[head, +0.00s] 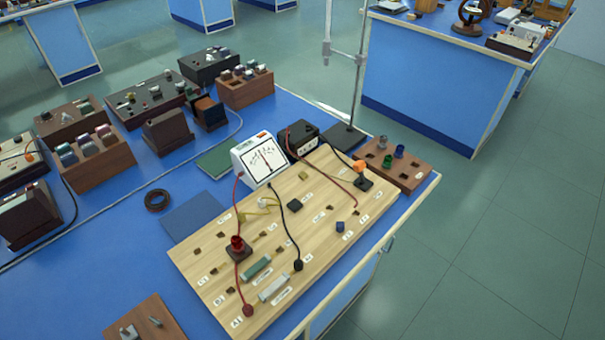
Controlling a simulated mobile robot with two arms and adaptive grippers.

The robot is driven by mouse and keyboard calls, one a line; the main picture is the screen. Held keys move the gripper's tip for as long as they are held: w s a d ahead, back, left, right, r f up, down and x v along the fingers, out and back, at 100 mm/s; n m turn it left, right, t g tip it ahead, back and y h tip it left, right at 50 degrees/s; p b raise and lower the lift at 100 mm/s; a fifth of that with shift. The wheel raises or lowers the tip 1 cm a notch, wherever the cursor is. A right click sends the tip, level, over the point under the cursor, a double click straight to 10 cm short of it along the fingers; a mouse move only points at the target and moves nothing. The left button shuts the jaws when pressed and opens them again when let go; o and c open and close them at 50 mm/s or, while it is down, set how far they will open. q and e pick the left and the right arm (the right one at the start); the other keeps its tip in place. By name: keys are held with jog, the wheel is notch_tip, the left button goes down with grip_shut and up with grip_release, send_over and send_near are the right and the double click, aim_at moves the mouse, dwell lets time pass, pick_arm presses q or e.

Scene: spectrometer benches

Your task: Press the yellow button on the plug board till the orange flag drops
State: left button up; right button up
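The plug board (325,240) is a pale wooden board lying on the blue bench, with labels, dark sockets and cables on it. A small yellowish block (303,175) sits near its back edge; it is too small to tell whether it is the yellow button. An orange piece (359,166) stands on a dark base at the board's back right. A smaller orange patch (262,135) is on top of the white meter (259,161) behind the board. I cannot tell which orange part is the flag. Neither of my grippers is in view.
A red lamp holder (237,243), a black box (300,138) and loose cables crowd the board area. A brown block (405,171) with knobs stands right of it, near a metal stand (343,138). Wooden racks (97,161) fill the left. Floor is clear at right.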

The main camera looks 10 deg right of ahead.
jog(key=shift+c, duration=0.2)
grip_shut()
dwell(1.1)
